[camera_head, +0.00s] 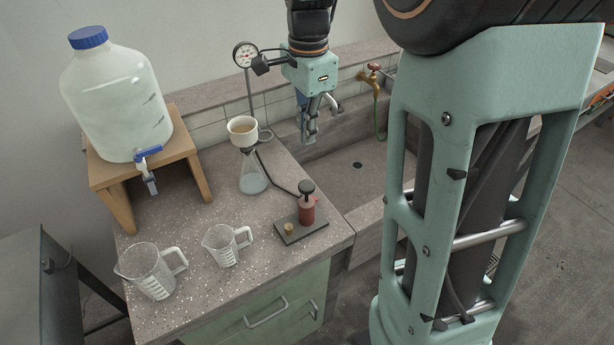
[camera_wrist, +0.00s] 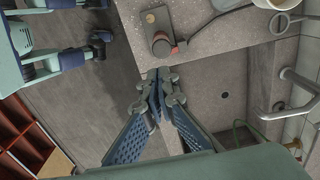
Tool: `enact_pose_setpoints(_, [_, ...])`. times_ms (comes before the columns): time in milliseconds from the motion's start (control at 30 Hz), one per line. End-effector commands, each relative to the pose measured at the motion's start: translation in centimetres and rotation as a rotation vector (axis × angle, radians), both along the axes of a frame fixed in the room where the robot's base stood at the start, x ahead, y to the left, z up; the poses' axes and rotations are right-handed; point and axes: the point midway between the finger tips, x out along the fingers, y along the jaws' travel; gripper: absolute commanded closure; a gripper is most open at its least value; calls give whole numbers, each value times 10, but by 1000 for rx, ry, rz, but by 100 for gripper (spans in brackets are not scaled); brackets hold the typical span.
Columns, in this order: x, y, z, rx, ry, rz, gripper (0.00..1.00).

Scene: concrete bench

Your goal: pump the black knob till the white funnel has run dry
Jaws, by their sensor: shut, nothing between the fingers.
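The black knob (camera_head: 306,187) tops a small red pump (camera_head: 307,210) on a dark plate (camera_head: 290,234) near the bench's front right corner. The knob also shows in the wrist view (camera_wrist: 161,47). The white funnel (camera_head: 242,139) sits upright on a conical flask (camera_head: 252,178) and holds brownish contents. The flask has some cloudy liquid low down. A dark hose runs from the flask side to the pump. My gripper (camera_head: 310,140) is shut and empty, above and behind the pump, over the sink's near side. It also shows in the wrist view (camera_wrist: 157,100), apart from the knob.
A dial gauge (camera_head: 245,54) stands on a thin post behind the funnel. Two clear measuring jugs (camera_head: 150,270) (camera_head: 226,245) stand at the bench front. A large water jar (camera_head: 116,95) sits on a wooden stand (camera_head: 187,150) at left. The sink (camera_head: 350,175) has a brass tap (camera_head: 373,70).

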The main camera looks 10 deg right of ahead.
Motion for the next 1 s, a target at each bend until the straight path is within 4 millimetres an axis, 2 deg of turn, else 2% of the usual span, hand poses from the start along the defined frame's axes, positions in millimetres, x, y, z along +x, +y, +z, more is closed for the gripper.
enact_pose_setpoints(167, [-1, 0, -25, 0, 5, 1, 100])
enact_pose_setpoints(400, [-1, 0, -77, 0, 7, 2, 100])
enact_pose_setpoints(600, [0, 0, -113, -1, 5, 2, 100])
enact_pose_setpoints(800, [1, 0, -133, 0, 2, 1, 100])
enact_pose_setpoints(1000, [2, 0, -137, 0, 0, 1, 100])
